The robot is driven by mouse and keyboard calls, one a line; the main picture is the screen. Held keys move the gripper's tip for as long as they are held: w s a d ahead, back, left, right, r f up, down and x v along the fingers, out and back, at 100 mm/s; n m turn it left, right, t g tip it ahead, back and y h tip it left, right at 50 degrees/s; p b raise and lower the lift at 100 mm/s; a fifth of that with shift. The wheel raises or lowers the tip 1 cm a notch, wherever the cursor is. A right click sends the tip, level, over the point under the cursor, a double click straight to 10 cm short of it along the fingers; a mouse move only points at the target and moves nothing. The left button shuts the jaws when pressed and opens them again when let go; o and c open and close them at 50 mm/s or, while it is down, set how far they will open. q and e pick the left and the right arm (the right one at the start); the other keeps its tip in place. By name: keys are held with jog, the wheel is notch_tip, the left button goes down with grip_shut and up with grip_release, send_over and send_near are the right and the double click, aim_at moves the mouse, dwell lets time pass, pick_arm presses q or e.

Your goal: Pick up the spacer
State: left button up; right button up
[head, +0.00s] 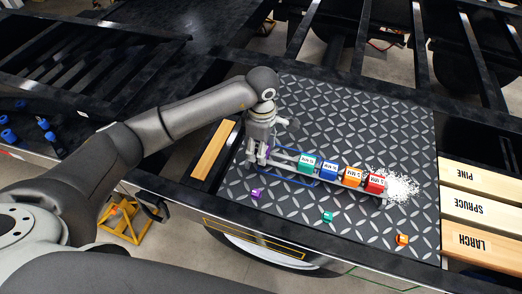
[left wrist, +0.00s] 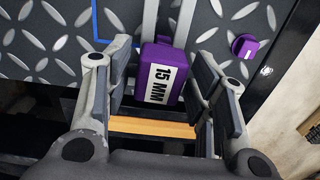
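The purple spacer marked 15 MM (left wrist: 163,72) sits at the end of a pale rail in the left wrist view. In the head view it is mostly hidden behind my left gripper (head: 258,158). My left gripper is open, with one finger on each side of the purple spacer; narrow gaps seem to show beside it. Along the rail in the head view stand a teal spacer (head: 307,163), a blue spacer (head: 329,170), an orange spacer (head: 352,176) and a red spacer (head: 376,184). My right gripper is not in view.
A small purple piece (head: 257,193), a teal piece (head: 327,216) and an orange piece (head: 402,239) lie on the diamond plate (head: 365,125). White granules (head: 403,187) are heaped by the red spacer. Boards marked PINE (head: 480,177), SPRUCE (head: 480,209) and LARCH (head: 480,243) lie right.

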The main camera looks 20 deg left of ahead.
pick_arm(q)
jog(key=c, duration=0.7)
jog(key=shift+c, duration=0.2)
